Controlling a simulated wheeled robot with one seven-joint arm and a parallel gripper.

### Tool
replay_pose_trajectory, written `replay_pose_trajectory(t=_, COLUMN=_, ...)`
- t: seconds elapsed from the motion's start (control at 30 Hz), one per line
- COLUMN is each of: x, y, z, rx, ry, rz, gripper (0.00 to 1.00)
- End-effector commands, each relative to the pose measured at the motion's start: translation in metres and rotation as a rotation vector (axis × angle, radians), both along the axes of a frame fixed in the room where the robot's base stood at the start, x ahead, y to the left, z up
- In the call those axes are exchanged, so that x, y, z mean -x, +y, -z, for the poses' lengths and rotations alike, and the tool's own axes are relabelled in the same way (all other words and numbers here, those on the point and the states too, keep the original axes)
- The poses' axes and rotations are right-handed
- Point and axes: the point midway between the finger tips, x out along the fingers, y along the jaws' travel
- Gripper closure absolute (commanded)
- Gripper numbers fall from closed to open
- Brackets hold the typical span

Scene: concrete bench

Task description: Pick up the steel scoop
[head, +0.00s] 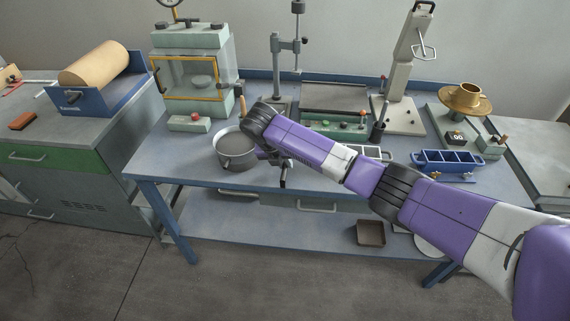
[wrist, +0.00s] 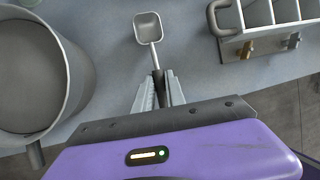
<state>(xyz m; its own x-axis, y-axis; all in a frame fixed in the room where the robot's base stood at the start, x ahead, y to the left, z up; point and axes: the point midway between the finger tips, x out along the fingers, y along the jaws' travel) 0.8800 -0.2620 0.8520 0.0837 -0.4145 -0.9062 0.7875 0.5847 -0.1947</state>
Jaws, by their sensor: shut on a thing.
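The steel scoop (wrist: 148,27) shows in the wrist view, with a small square metal bowl pointing away from me and a thin shaft leading back to a dark handle. My gripper (wrist: 158,90) is shut on the handle, with one finger on each side of it. The scoop is over the blue-grey bench top; I cannot tell whether its bowl touches the surface. In the head view my gripper (head: 284,168) is at the bench's front edge, just right of the grey pot, partly hidden by my purple arm. The scoop cannot be made out there.
The grey pot (head: 236,148) stands close on the left and also fills the left of the wrist view (wrist: 72,85). A blue divided rack (head: 447,162) stands to the right. A glass-fronted cabinet (head: 193,75), a drill-like stand (head: 275,60) and a green-based device (head: 335,125) stand behind.

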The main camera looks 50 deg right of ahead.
Motion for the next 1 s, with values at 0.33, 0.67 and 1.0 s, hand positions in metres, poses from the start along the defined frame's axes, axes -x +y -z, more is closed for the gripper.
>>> replay_pose_trajectory(t=0.33, x=-0.001, y=-0.001, z=-0.058, rx=0.002, ry=-0.005, rz=-0.001, gripper=1.0)
replay_pose_trajectory(t=0.67, x=-0.001, y=0.0, z=-0.147, rx=0.003, ry=-0.004, rz=-0.002, gripper=1.0)
replay_pose_trajectory(t=1.0, x=0.0, y=-0.001, z=-0.194, rx=0.002, ry=-0.001, rz=0.001, gripper=1.0)
